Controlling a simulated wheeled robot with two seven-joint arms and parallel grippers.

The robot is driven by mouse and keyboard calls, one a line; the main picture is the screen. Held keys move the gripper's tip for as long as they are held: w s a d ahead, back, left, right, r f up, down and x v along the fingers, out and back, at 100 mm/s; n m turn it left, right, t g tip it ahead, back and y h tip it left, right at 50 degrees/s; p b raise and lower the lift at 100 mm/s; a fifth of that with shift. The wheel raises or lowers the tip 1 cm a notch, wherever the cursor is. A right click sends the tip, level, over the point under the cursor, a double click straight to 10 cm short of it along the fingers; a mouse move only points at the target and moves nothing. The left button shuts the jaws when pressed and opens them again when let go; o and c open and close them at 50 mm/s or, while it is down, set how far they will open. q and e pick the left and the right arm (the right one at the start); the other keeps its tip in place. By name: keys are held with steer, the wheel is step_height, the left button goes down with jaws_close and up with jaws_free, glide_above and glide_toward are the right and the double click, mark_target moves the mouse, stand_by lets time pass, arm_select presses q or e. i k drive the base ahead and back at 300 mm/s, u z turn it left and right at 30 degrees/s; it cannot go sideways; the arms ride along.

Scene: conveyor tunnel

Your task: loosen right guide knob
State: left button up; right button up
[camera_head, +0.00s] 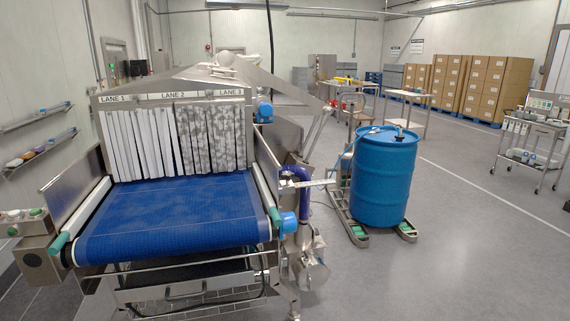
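A conveyor with a blue belt (175,215) runs into a steel tunnel under lane labels, behind hanging strip curtains (180,138). A pale right side rail (266,187) with a teal end (275,217) borders the belt. A blue rounded part (288,224) sits just outside that end. Another blue part (265,111) is on the tunnel's upper right side. I cannot tell which, if either, is the right guide knob, or whether it is tight. Neither of my grippers is visible.
A blue drum (383,178) stands on a low wheeled base right of the conveyor. Steel pipework (308,262) stands between them. A control box (35,252) is at the left front. Stacked cartons (490,85) and a cart (528,150) are farther right. The right foreground floor is clear.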

mark_target(289, 176)
steer(key=z, duration=0.1)
steer(key=i, duration=1.15)
steer(key=u, duration=0.25)
